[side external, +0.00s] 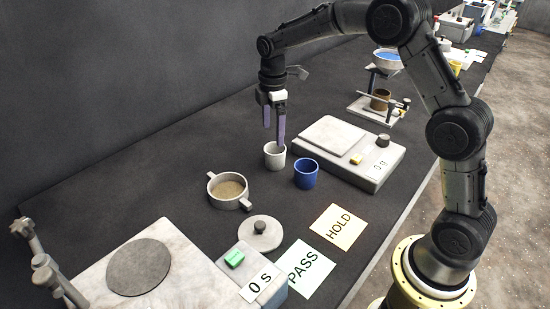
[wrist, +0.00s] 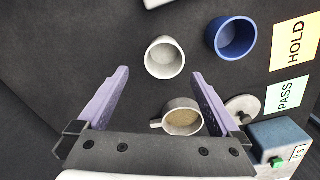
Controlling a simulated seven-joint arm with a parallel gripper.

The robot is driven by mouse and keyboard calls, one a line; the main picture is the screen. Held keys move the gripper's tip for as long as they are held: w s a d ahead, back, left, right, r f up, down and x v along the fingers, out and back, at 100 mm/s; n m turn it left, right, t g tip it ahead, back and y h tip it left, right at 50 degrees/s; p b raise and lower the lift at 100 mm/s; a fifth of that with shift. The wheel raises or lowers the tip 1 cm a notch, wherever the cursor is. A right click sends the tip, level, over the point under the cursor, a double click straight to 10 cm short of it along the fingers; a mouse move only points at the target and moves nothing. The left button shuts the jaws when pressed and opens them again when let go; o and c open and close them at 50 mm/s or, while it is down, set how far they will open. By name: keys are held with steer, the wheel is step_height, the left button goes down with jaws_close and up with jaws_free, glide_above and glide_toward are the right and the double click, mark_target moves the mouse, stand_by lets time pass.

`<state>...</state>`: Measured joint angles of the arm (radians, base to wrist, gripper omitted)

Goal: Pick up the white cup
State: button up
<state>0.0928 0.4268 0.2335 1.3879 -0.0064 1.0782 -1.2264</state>
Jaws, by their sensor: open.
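The white cup (side external: 275,156) stands upright on the dark bench, just left of the blue cup (side external: 306,173). In the wrist view the white cup (wrist: 165,57) is ahead of the fingertips and looks empty, with the blue cup (wrist: 232,37) to its right. My gripper (side external: 274,139) is open and empty, with its purple fingers pointing down close above the white cup. In the wrist view my gripper (wrist: 158,78) has its fingers spread wide, and the cup lies beyond them, not between them. I cannot tell whether a finger touches the rim.
A pan of grainy material (side external: 229,203) and a lid (side external: 260,245) lie nearby. A scale (side external: 350,180) stands to the right. A machine with a round plate (side external: 138,267) is at front left. PASS (side external: 304,268) and HOLD (side external: 337,228) cards lie near the edge. The bench left of the cup is clear.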

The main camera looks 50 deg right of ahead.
mark_target(274, 153)
step_height(274, 153, down, 3)
steer(key=shift+f, duration=0.15)
steer(key=shift+s+a+f, duration=0.1)
steer(key=shift+s+f, duration=0.05)
steer(key=shift+f, duration=1.2)
steer(key=shift+s+f, duration=0.1)
steer(key=shift+f, duration=1.25)
steer(key=c, duration=1.4)
steer(key=shift+o, duration=0.2)
steer(key=shift+r, duration=0.1)
